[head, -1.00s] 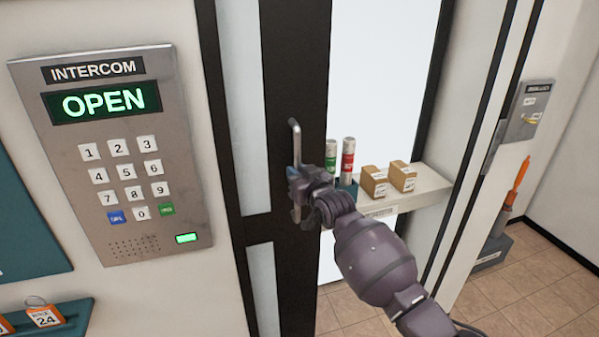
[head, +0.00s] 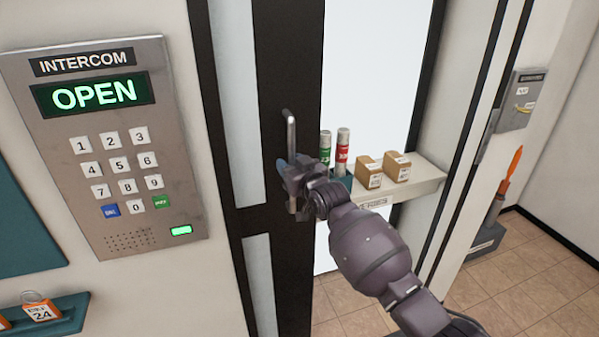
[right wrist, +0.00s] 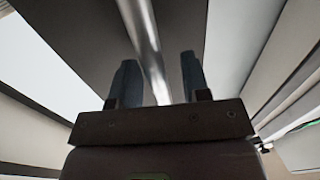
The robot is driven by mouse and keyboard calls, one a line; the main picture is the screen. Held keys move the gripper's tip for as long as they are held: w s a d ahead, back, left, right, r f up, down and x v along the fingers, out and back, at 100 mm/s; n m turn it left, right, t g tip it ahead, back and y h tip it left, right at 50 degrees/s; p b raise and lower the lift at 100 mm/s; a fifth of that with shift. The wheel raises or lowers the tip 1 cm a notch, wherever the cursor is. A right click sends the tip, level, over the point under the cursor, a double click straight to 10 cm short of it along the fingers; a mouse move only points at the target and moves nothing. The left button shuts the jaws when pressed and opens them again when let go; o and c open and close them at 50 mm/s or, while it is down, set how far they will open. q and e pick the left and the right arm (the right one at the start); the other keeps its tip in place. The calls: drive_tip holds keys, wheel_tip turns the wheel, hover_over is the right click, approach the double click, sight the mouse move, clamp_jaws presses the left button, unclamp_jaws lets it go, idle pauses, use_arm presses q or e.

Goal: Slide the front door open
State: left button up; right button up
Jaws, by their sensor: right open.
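The front door (head: 283,260) is a dark-framed sliding door with pale glass panels. A gap shows to its right in the head view, with a shelf and floor seen through it. Its vertical metal bar handle (head: 290,135) is on the dark frame and also shows in the right wrist view (right wrist: 143,35). My right gripper (head: 287,172) is at the handle's middle. In the right wrist view its two fingers (right wrist: 156,80) are open, with the bar running between them. Whether a finger touches the bar is unclear. My left gripper is not in view.
The intercom (head: 110,150) on the left wall reads OPEN with a green light. A shelf (head: 415,187) behind the gap holds two small boxes (head: 384,168) and green and red tubes (head: 343,150). A wall box (head: 519,98) and an orange-handled item (head: 512,165) are at right.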

drive_tip(key=v, duration=1)
drive_tip(key=shift+s+d, duration=0.2)
drive_tip(key=s+d+f+m+h, duration=0.3)
drive_tip(key=s+d+f+h, duration=0.3)
drive_tip(key=s+d+f, duration=0.85)
drive_tip(key=s+d+f+g+h, duration=0.1)
drive_tip(key=s+d+f, duration=0.2)
drive_tip(key=s, duration=0.3)
drive_tip(key=s+d+f+m+g+h, duration=0.1)
drive_tip(key=s+d+f, duration=0.3)
drive_tip(key=s+f, duration=0.2)
drive_tip(key=s+d+f+m+g+h, duration=0.1)
drive_tip(key=s+d+f, duration=0.2)
drive_tip(key=s, duration=0.3)
drive_tip(key=shift+s+d+f+g, duration=0.3)
drive_tip(key=shift+s+d+f, duration=0.1)
drive_tip(key=shift+f, duration=0.45)
